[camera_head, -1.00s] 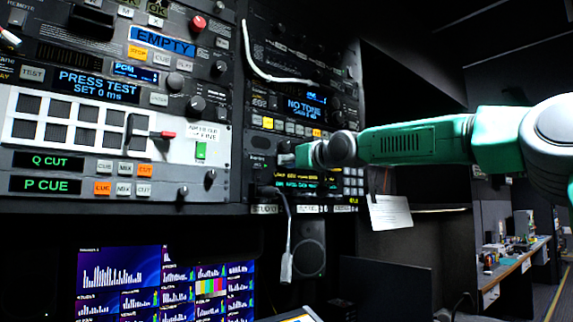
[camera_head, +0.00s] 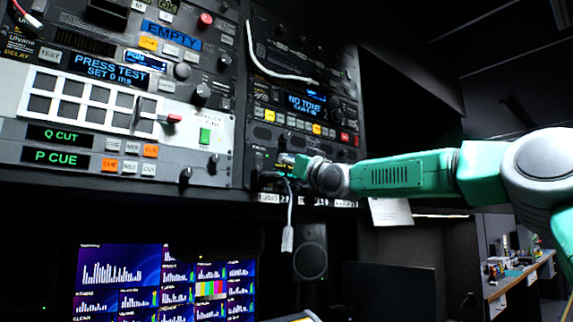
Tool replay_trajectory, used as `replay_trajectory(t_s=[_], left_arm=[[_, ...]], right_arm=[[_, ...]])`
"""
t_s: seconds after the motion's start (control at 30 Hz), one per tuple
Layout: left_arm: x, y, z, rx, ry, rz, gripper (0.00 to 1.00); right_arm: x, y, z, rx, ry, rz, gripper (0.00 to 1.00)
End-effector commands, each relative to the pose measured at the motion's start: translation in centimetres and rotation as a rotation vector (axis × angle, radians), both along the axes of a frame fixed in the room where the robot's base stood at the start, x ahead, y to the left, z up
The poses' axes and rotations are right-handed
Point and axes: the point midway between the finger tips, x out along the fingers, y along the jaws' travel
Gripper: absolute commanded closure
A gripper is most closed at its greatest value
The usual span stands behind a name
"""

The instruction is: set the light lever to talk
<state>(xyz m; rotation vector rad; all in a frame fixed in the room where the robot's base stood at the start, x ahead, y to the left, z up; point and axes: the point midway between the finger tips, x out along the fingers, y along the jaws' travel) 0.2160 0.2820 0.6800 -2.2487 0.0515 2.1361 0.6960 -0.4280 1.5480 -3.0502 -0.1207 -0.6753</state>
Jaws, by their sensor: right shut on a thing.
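My right gripper (camera_head: 290,165) reaches in from the right to the lower left of the right-hand rack unit. It is shut on what looks like the light lever, at the panel's face. The gripper and wrist hide most of the lever, so its exact position and any talk marking cannot be read. My left gripper is not in view.
A white cable (camera_head: 289,218) hangs just below the gripper. A red-tipped handle (camera_head: 173,118) stands out from the left panel beside a green button (camera_head: 205,135). A speaker (camera_head: 310,258) and monitors (camera_head: 165,285) are below. Free space lies right of the rack.

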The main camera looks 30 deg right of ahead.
Motion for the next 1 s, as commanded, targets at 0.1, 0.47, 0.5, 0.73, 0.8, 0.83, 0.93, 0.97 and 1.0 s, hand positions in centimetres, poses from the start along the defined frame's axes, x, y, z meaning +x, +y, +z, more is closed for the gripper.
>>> replay_trajectory(t_s=[0.1, 0.47, 0.5, 0.73, 0.8, 0.83, 0.93, 0.97, 1.0], left_arm=[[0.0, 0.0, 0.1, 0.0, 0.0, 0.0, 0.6], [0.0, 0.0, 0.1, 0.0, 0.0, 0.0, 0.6], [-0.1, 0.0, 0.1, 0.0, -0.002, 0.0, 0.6], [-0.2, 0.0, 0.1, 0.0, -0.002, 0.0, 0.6], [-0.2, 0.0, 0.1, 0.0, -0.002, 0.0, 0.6], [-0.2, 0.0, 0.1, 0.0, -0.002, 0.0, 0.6], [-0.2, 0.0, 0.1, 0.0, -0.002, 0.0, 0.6], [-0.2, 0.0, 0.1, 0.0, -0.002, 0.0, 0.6], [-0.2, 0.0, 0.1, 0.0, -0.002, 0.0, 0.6]], right_arm=[[0.0, -0.3, 0.1, 0.002, -0.002, -0.004, 1.0], [0.0, -0.2, 0.0, 0.001, 0.001, -0.003, 0.78], [-0.1, -0.2, 0.0, 0.001, 0.001, -0.003, 0.78], [-2.2, -0.3, -0.9, 0.001, 0.0, 0.0, 0.78], [-3.2, -0.3, -1.3, 0.001, 0.001, 0.0, 0.78], [-3.7, -0.4, -1.5, 0.0, -0.001, -0.001, 0.78], [-4.9, -0.4, -2.1, 0.002, 0.0, 0.0, 0.78], [-5.3, -0.5, -2.3, 0.003, -0.001, -0.001, 0.78], [-5.7, -0.5, -2.5, 0.003, -0.001, 0.0, 0.78]])
